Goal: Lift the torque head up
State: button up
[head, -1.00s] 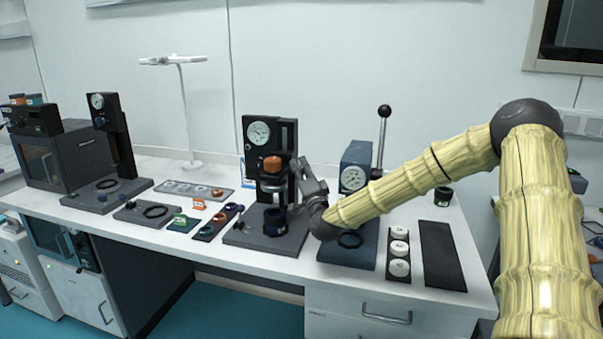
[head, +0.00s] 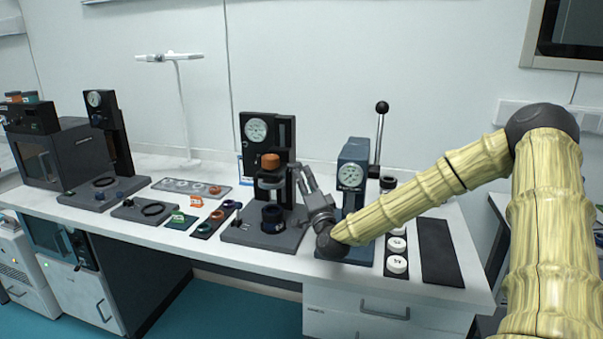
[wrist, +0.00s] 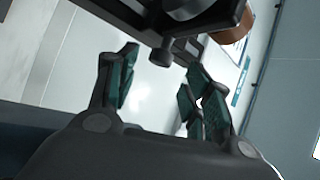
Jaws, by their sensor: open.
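The torque head (head: 270,181) is a grey and black part with an orange-brown knob (head: 270,161) on top. It hangs on the black column of the middle press stand (head: 285,135), above a dark cup (head: 273,218) on the base. My gripper (head: 302,178) is open and empty just right of the head, with its fingers pointing up. In the wrist view the two teal-padded fingers (wrist: 160,85) stand apart. A dark part of the head (wrist: 172,15) shows beyond the fingertips, with the knob (wrist: 232,40) at upper right. Contact is not visible.
A blue lever press (head: 353,165) stands close on the right, partly behind my arm. White discs (head: 397,265) and a dark mat (head: 437,250) lie further right. Left are a ring strip (head: 215,220) and another gauge stand (head: 110,130).

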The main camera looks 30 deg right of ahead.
jog(key=shift+v, duration=2.65)
